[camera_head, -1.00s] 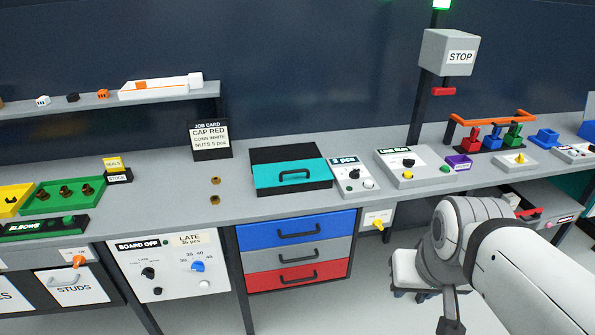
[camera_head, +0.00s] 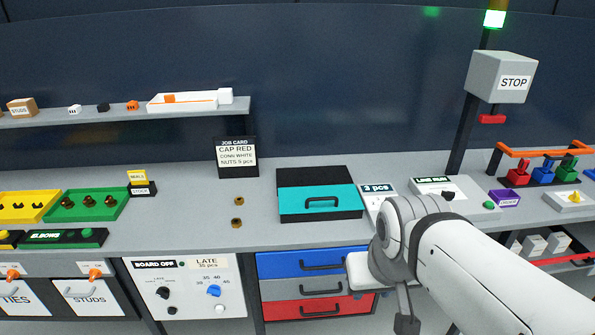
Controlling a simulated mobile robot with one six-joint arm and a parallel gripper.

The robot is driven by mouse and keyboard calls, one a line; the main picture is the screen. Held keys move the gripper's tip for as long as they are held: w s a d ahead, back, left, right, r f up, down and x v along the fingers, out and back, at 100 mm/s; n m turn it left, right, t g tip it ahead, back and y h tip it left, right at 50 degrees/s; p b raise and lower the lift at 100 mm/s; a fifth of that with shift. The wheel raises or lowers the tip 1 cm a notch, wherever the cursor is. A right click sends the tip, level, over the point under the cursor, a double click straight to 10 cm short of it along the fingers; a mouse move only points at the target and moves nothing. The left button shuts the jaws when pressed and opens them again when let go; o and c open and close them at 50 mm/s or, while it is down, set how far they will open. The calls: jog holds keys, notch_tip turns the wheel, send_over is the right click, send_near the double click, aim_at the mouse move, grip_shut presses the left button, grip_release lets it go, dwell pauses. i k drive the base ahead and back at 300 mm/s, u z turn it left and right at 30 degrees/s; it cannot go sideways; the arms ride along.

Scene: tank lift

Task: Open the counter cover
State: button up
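A teal cover (camera_head: 317,199) with a black handle lies flat over a black box on the grey counter, right of centre. It looks closed. A small white panel marked "3 pcs" (camera_head: 378,190) stands just right of it, its lower part hidden behind my arm. My arm enters from the lower right. Its end, with my gripper (camera_head: 361,276), is in front of the counter edge, below and right of the teal cover in the picture and apart from it. The fingertips are not clear, so I cannot tell whether they are open or shut.
Blue, grey and red drawers (camera_head: 300,288) sit under the counter, partly behind my arm. A job card (camera_head: 237,160) and two brass nuts (camera_head: 238,212) are left of the cover. A STOP box (camera_head: 500,78) on a post stands at the right.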

aim_at(320, 193)
jog(key=u, duration=0.1)
jog(key=i, duration=1.1)
jog(key=z, duration=0.6)
